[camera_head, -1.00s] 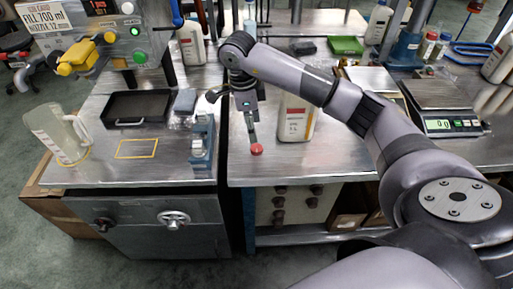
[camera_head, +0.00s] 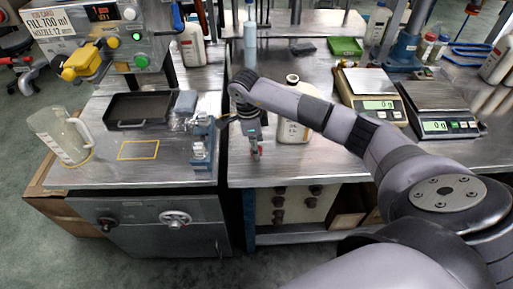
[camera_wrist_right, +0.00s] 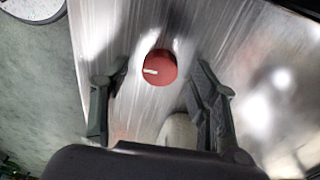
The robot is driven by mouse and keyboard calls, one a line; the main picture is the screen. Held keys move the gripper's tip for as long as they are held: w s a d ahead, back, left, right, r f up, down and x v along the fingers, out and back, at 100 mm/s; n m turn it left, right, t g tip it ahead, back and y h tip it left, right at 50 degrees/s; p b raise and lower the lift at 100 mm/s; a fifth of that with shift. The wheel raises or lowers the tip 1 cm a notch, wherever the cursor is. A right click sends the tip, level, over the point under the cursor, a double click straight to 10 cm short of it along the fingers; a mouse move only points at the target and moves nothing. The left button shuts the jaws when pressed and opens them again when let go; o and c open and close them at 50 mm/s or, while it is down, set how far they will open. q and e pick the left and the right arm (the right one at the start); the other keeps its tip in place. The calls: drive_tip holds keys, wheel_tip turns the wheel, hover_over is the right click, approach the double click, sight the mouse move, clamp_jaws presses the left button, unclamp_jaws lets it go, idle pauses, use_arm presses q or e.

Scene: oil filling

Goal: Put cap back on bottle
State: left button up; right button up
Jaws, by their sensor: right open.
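The red cap (camera_head: 260,151) lies on the metal table near its front edge. In the right wrist view the cap (camera_wrist_right: 159,67) shows its round top with a white mark. My right gripper (camera_head: 254,148) points down at the cap. In the right wrist view its fingers are apart, one on each side of the cap in the picture, with nothing held; contact cannot be told. The white bottle (camera_head: 292,128) stands upright with its neck uncapped, just right of the gripper and partly behind my arm. My left gripper is out of view.
A scale (camera_head: 371,104) stands right of the bottle. A blue-grey fixture (camera_head: 201,150), a black tray (camera_head: 138,106) and a clear jug (camera_head: 60,138) are on the left table. The table front right of the cap is clear.

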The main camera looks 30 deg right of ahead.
drive_tip(key=shift+f, duration=0.3)
drive_tip(key=c, duration=0.8)
